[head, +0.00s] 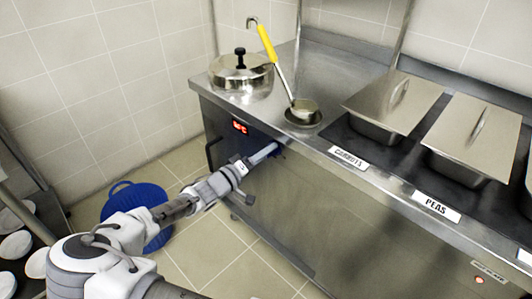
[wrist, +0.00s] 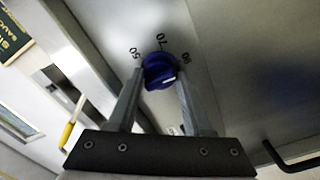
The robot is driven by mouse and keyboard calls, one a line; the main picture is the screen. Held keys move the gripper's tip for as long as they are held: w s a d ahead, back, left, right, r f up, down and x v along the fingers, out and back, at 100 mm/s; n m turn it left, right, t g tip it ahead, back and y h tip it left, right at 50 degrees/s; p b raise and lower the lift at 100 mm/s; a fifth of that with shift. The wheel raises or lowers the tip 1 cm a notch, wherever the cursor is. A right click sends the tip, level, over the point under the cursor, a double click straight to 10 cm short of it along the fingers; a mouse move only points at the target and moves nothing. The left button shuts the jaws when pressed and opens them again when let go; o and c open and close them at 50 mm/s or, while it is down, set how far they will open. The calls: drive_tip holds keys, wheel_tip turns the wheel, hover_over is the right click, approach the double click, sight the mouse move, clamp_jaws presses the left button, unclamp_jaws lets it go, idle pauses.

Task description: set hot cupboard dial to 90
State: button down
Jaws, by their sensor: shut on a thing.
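The hot cupboard (head: 330,215) has a steel front, and my gripper (head: 272,151) reaches its left part just below the worktop edge. In the wrist view the dial (wrist: 158,68) is a round dark blue knob between my two fingers. My gripper (wrist: 160,84) is shut on it, one finger at each side. The numbers 50, 70 and 90 are printed around the dial, with 90 at the right. A short white mark shows on the dial's lower right; which number it stands for I cannot tell. In the head view my fingers mostly hide the dial.
A red lit display (head: 240,126) is on the front, left of my gripper. On top are a lidded pot (head: 241,78), a yellow-handled ladle (head: 279,62) and lidded pans (head: 396,103) labelled carrots and peas. A blue basket (head: 135,196) stands on the floor beside my arm.

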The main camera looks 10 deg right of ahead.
drive_tip(key=shift+c, duration=1.6)
unclamp_jaws()
drive_tip(key=p+v, duration=0.3)
drive_tip(key=v, duration=1.4)
drive_tip(key=shift+a, duration=0.2)
drive_tip(key=shift+s, duration=0.15)
